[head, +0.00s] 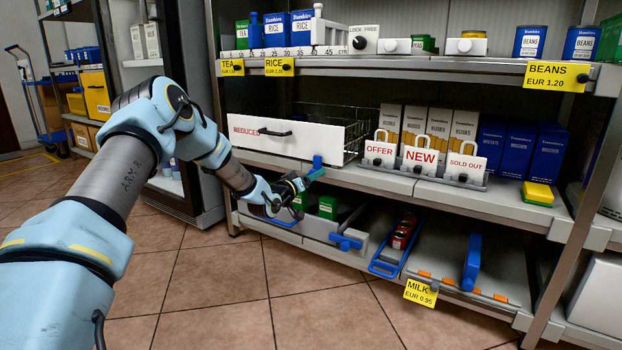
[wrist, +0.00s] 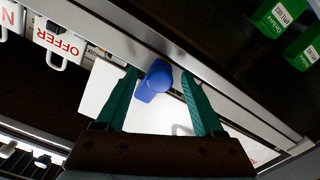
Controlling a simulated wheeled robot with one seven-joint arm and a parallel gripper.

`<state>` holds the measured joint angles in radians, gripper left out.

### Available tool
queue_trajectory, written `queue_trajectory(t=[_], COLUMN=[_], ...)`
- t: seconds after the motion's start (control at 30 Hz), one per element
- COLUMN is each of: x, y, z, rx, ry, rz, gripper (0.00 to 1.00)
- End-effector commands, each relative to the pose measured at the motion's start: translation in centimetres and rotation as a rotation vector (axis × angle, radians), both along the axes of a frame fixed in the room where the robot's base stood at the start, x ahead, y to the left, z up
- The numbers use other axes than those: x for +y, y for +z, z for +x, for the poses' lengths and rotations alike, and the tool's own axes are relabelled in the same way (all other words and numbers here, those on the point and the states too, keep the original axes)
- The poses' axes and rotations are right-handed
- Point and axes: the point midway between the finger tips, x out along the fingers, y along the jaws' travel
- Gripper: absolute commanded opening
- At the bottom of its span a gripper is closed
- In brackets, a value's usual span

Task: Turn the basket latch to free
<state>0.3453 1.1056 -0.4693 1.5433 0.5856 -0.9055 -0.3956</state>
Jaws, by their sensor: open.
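The wire basket (head: 356,138) stands on the middle shelf behind a white front panel (head: 300,146) marked REDUCED with a black handle. A blue latch piece (head: 317,161) sits at the panel's lower right end. My gripper (head: 312,178) is just below and in front of it. In the wrist view the blue latch (wrist: 154,82) lies between the two teal fingers of my open gripper (wrist: 160,75). Contact with either finger cannot be made out. A LOCK FREE plate (head: 364,31) with a black knob is on the upper shelf edge.
OFFER (head: 380,152), NEW (head: 420,160) and SOLD OUT (head: 466,168) signs stand right of the basket. Below are a blue-handled tray (head: 385,266), green boxes (head: 328,207) and a blue divider (head: 472,262). The tiled floor (head: 230,290) in front is clear.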

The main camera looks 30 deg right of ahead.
Motion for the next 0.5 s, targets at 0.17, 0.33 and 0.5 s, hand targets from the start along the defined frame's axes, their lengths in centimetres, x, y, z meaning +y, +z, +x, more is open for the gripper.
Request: queue_trajectory(t=[0.17, 0.33, 0.5], x=[0.03, 0.04, 0.05], y=[0.0, -0.01, -0.01], z=[0.0, 0.0, -0.01], rx=[0.0, 0.0, 0.0], ry=[0.0, 0.0, 0.0], rz=[0.0, 0.0, 0.0], gripper=[0.57, 0.38, 0.19])
